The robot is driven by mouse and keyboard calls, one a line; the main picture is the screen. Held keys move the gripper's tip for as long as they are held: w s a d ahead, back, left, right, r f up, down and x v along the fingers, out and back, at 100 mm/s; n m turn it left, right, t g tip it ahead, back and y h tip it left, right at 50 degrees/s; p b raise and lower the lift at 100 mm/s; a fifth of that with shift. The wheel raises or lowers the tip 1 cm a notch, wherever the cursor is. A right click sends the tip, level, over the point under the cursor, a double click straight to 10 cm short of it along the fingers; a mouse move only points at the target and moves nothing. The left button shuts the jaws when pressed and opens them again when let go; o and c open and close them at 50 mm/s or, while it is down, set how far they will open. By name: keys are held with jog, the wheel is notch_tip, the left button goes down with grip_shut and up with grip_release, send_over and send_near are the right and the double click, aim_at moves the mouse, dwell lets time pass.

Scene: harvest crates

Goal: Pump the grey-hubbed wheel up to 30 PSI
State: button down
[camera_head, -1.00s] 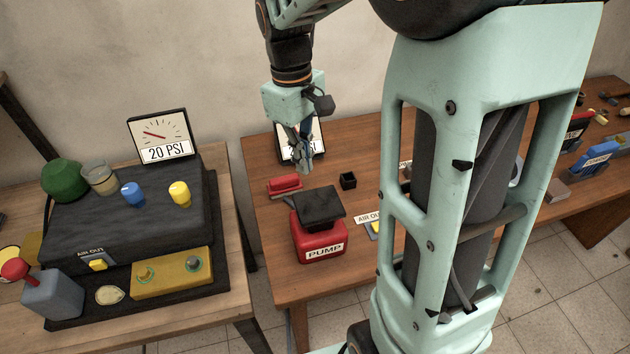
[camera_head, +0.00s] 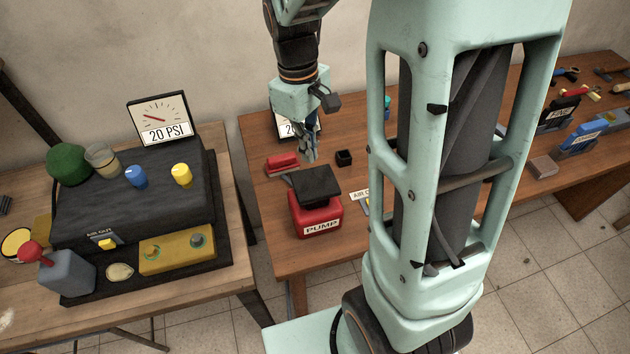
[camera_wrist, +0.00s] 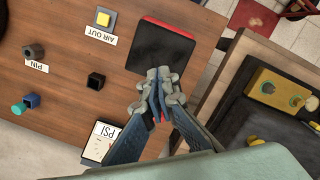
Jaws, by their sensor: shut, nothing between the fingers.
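The red pump (camera_head: 317,220) with a black top plate stands on the right-hand wooden table, and its plate fills the upper middle of the wrist view (camera_wrist: 160,47). My gripper (camera_head: 310,157) is shut and empty, pointing down above and behind the pump; its fingertips also show in the wrist view (camera_wrist: 160,80). A dial (camera_head: 165,116) on the left table reads 20 PSI. A second dial (camera_head: 284,126) behind my gripper is mostly hidden; in the wrist view it shows "PSI" (camera_wrist: 101,140). No wheel with a grey hub is recognisable.
A yellow AIR OUT button (camera_wrist: 103,19) and a small black block (camera_wrist: 96,81) lie near the pump. A red item (camera_head: 283,162) lies behind it. The left table holds a dark box (camera_head: 130,205) with coloured knobs. A gap separates the tables.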

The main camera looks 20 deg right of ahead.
aim_at(301, 174)
jog(key=shift+s+d+f+b, duration=0.1)
jog(key=shift+s+f+b, duration=0.05)
jog(key=shift+f+b, duration=1.2)
jog(key=shift+s+d+f+b, duration=0.15)
jog(key=shift+f+b, duration=0.7)
jog(key=shift+f, duration=0.95)
jog(key=shift+a, duration=0.1)
notch_tip(301, 174, down, 6)
jog(key=b, duration=0.4)
jog(key=shift+b, duration=0.3)
jog(key=shift+r+p, duration=0.25)
jog(key=shift+p, duration=0.1)
jog(key=shift+w+a+r+p, duration=0.3)
jog(key=shift+w+a, duration=0.2)
jog(key=shift+w, duration=0.15)
jog(key=shift+w+a+r+p, duration=0.15)
jog(key=shift+w+a+p, duration=0.1)
jog(key=shift+w+a, duration=0.3)
jog(key=shift+d, duration=0.15)
jog(key=shift+r, duration=0.1)
notch_tip(301, 174, up, 12)
jog(key=w, duration=0.1)
jog(key=shift+a, duration=0.35)
